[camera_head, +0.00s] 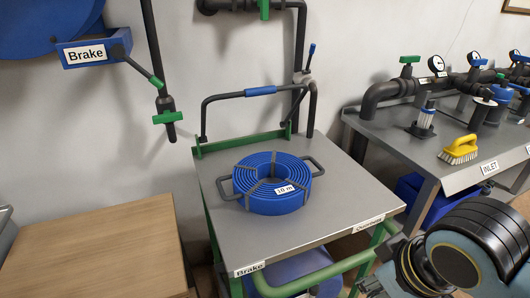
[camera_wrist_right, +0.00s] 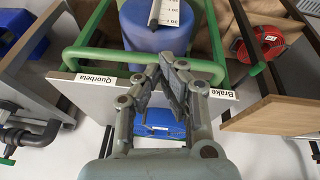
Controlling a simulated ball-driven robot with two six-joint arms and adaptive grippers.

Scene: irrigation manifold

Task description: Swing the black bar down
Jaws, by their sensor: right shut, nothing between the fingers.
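The black bar (camera_head: 226,97) with a blue grip sleeve (camera_head: 261,91) stands raised at the back of the grey-topped green cart (camera_head: 225,250). Its legs meet the green rail at the rear edge. A blue hose coil (camera_head: 272,183) with a "10 m" tag and dark side handles lies flat on the cart top in front of the bar. My right gripper (camera_wrist_right: 168,78) is shut and empty, near the cart's front edge, well away from the bar. In the head view it is partly cut off at the lower right. My left gripper is not in view.
The cart's front has "Brake" and "Quorbeta" labels and a green push handle (camera_head: 315,277). A wooden table (camera_head: 95,245) stands left. A grey bench (camera_head: 410,150) with pipes, gauges and a yellow brush (camera_head: 459,150) stands right. A vertical pipe (camera_head: 300,45) rises behind the bar.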

